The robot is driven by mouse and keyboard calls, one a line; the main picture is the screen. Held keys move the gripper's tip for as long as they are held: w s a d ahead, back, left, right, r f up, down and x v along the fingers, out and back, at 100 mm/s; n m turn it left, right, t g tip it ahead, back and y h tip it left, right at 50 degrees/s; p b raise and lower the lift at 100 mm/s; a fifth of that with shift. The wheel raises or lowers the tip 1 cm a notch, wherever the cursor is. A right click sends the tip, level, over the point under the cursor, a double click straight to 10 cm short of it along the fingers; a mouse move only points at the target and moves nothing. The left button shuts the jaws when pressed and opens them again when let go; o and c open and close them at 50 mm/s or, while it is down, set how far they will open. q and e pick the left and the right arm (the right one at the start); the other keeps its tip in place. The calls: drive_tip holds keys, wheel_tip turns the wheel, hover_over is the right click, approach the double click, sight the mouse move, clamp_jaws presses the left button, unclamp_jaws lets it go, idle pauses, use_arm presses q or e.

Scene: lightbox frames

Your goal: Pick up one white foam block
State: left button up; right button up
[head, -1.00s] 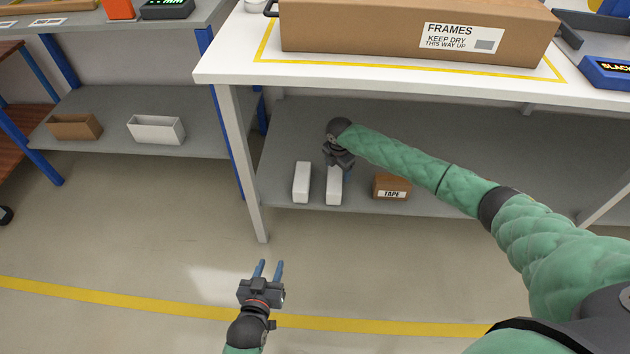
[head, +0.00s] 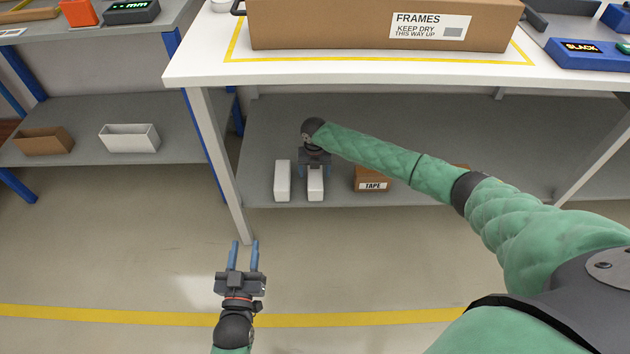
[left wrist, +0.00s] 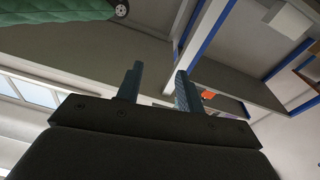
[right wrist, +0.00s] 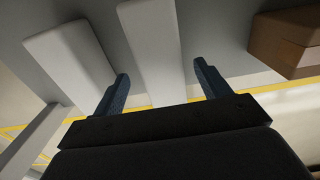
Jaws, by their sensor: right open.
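Two white foam blocks stand on the grey lower shelf under the table: a left block (head: 283,181) and a right block (head: 315,184). My right gripper (head: 315,172) is open at the right block, with a finger on either side of it. In the right wrist view the right block (right wrist: 152,45) lies between the spread fingers (right wrist: 163,90), with a gap to the right finger. The left block (right wrist: 68,55) is outside the left finger. My left gripper (head: 244,245) is open and empty, low over the floor in front of the table.
A brown TAPE box (head: 372,180) stands right of the blocks, partly behind my right arm. The tabletop (head: 380,70) above carries a large FRAMES carton (head: 340,25). A white table leg (head: 220,165) stands left of the blocks. Open bins (head: 130,138) sit on the left shelf.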

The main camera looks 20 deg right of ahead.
wheel_tip(320, 180, down, 6)
drive_tip(key=shift+w+d+r+b, duration=0.1)
drive_tip(key=shift+d+b, duration=0.05)
drive_tip(key=shift+b, duration=0.35)
use_arm(q)
wheel_tip(320, 180, up, 12)
drive_tip(key=t, duration=0.4)
drive_tip(key=shift+s+a+h, duration=0.15)
drive_tip(key=shift+a+h, duration=0.2)
drive_tip(key=shift+h, duration=0.05)
drive_tip(key=shift+f, duration=0.1)
use_arm(e)
drive_tip(key=c, duration=1)
